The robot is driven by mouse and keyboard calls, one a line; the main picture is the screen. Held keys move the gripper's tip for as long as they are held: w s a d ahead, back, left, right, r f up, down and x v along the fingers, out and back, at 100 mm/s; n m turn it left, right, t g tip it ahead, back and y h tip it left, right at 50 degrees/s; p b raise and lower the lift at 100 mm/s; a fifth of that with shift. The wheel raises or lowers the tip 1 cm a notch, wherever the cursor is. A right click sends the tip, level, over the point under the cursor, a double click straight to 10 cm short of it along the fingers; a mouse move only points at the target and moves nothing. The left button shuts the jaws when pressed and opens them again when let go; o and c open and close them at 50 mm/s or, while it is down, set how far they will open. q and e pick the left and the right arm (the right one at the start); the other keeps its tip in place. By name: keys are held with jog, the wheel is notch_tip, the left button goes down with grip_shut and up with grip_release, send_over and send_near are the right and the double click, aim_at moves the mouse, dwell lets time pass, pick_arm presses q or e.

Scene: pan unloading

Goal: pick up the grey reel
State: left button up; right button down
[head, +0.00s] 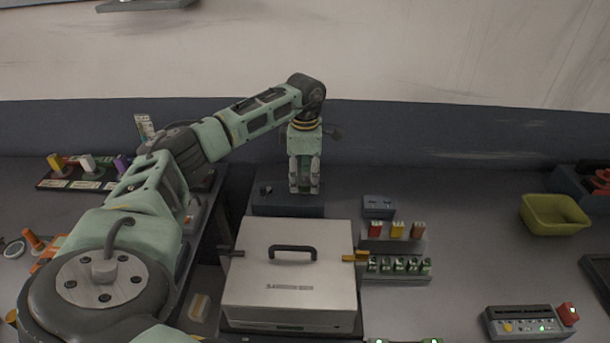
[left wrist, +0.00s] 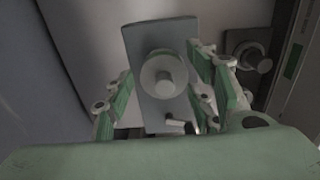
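In the left wrist view a round grey reel (left wrist: 163,74) with a paler peg-like centre sits on a grey block (left wrist: 146,34). In the head view this block seems to be the dark one (head: 289,205) behind the metal case; I cannot make out the reel there, probably hidden by the fingers. My left gripper (head: 305,177) points down over the block. In the left wrist view its fingers (left wrist: 165,88) stand apart on either side of the reel, with visible gaps. It is open and empty. My right gripper is in neither view.
A closed metal case (head: 291,285) with a black handle stands in front of the block. Small racks (head: 395,268) of coloured parts stand right of it. A yellow-green bin (head: 554,215) and a button box (head: 530,321) are further right. The counter between them is clear.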

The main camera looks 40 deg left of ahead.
pick_arm(q)
jog(key=c, duration=0.9)
jog(key=shift+c, duration=0.2)
